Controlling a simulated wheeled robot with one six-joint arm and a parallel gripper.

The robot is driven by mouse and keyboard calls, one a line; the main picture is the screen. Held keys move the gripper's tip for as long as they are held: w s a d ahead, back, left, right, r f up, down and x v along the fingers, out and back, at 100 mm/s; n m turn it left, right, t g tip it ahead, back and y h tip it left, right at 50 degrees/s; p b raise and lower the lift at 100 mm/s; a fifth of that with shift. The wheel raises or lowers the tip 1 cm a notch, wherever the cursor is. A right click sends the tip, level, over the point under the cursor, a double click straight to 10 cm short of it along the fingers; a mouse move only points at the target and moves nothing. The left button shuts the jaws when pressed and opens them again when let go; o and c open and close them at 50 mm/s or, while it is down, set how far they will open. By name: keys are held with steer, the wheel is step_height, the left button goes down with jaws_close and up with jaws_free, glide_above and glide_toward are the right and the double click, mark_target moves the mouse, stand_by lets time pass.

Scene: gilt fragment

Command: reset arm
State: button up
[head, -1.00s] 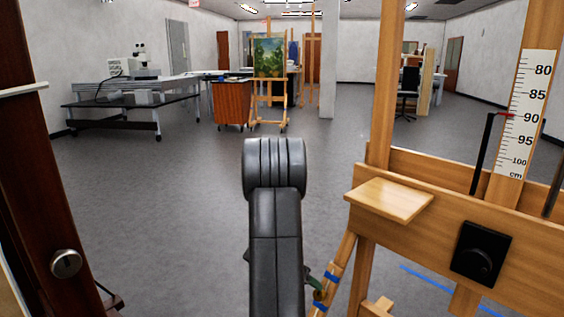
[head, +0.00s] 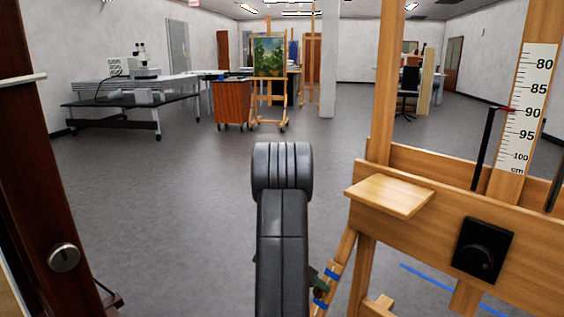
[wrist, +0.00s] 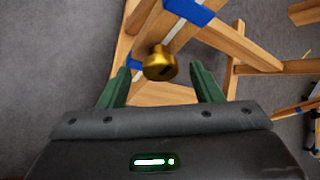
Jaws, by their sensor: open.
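My arm (head: 283,215) rises in the lower middle of the head view, close to the left side of the wooden easel (head: 440,205). My gripper (wrist: 160,84) shows in the wrist view with its two green fingers apart. A brass knob (wrist: 160,64) on the easel's wooden frame appears between and beyond the fingertips. I cannot tell whether the fingers touch it. In the head view only a small green part of the gripper shows beside the easel leg, mostly hidden behind my arm.
A dark wooden post with a round metal knob (head: 64,257) stands close on the left. A wooden ledge (head: 390,196) juts from the easel on the right. An easel with a painting (head: 269,58), a cabinet (head: 232,103) and a bench (head: 130,110) stand farther back. The grey floor between is clear.

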steer(key=shift+x, duration=1.25)
steer(key=shift+a+n+g+h+b, duration=0.35)
steer(key=shift+n+h+b, duration=0.2)
steer(key=shift+n, duration=0.45)
steer(key=n+h+b, duration=0.1)
steer(key=n, duration=0.1)
steer(key=n+h+b, duration=0.1)
steer(key=n+h, duration=0.1)
steer(key=n, duration=0.1)
steer(key=shift+a+f, duration=0.2)
steer(key=shift+f, duration=0.05)
steer(key=n+t+h, duration=0.1)
steer(key=n, duration=0.2)
steer(key=n+t+h, duration=0.1)
steer(key=n, duration=0.2)
steer(key=shift+s+f, duration=0.1)
steer(key=shift+s, duration=0.05)
steer(key=n+t, duration=0.1)
steer(key=n, duration=0.2)
steer(key=n+t+h+p, duration=0.1)
steer(key=n, duration=0.2)
steer(key=shift+s+f+n+t, duration=0.1)
steer(key=shift+s+n+t, duration=0.05)
steer(key=shift+n+t, duration=0.2)
